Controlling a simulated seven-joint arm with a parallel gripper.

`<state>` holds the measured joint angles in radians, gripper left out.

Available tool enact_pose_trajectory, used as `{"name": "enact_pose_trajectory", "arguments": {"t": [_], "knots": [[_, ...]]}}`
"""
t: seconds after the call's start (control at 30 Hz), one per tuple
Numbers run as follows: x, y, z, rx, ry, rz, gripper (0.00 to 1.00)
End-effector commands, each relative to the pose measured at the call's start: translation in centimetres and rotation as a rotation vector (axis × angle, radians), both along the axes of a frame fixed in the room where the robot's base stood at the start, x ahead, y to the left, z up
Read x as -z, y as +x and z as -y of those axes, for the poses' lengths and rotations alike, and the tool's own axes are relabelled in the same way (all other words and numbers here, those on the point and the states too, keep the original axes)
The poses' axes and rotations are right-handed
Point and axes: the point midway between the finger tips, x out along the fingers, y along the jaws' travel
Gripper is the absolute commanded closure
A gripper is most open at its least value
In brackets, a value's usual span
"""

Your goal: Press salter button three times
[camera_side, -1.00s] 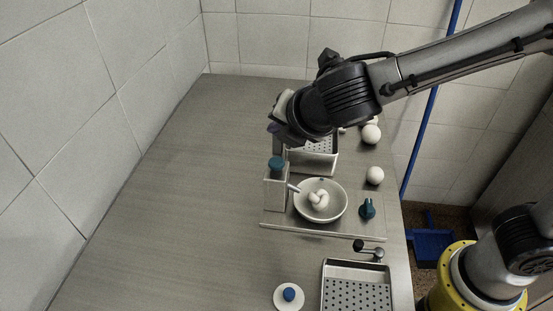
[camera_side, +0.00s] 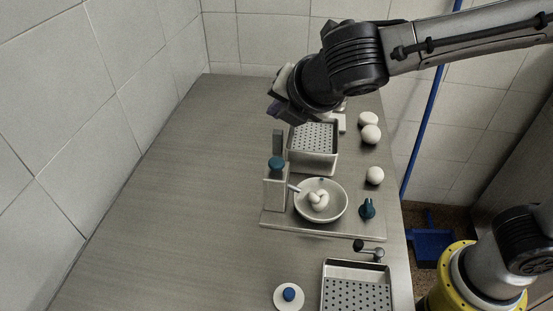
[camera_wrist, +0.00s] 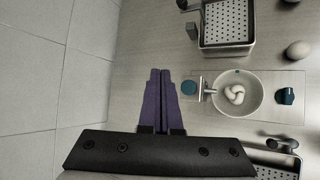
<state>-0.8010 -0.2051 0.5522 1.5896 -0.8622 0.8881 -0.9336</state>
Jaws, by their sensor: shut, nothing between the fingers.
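The salter (camera_side: 276,190) is an upright grey box with a round teal button (camera_side: 276,163) on top. A short spout points over a white bowl (camera_side: 337,213) that holds a white knotted lump (camera_side: 318,201). In the wrist view the teal button (camera_wrist: 189,88) lies just right of my purple fingertips. My gripper (camera_side: 276,112) is above and behind the salter in the side view, apart from the button. In the wrist view my gripper (camera_wrist: 160,72) is shut, with its two fingers side by side and nothing between them.
A perforated basket (camera_side: 313,160) stands behind the bowl, and another perforated tray (camera_side: 356,293) in front. A teal knob (camera_side: 367,208) is right of the bowl. White balls (camera_side: 371,134) lie at right. A white disc with blue knob (camera_side: 289,294) sits at front. The left counter is clear.

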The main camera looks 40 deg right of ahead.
Motion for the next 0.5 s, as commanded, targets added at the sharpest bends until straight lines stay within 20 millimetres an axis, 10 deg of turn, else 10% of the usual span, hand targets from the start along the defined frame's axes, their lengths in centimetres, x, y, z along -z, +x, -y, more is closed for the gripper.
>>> {"name": "enact_pose_trajectory", "arguments": {"t": [0.5], "knots": [[3.3, 0.0, 0.0, -0.001, -0.004, -0.001, 1.0]]}}
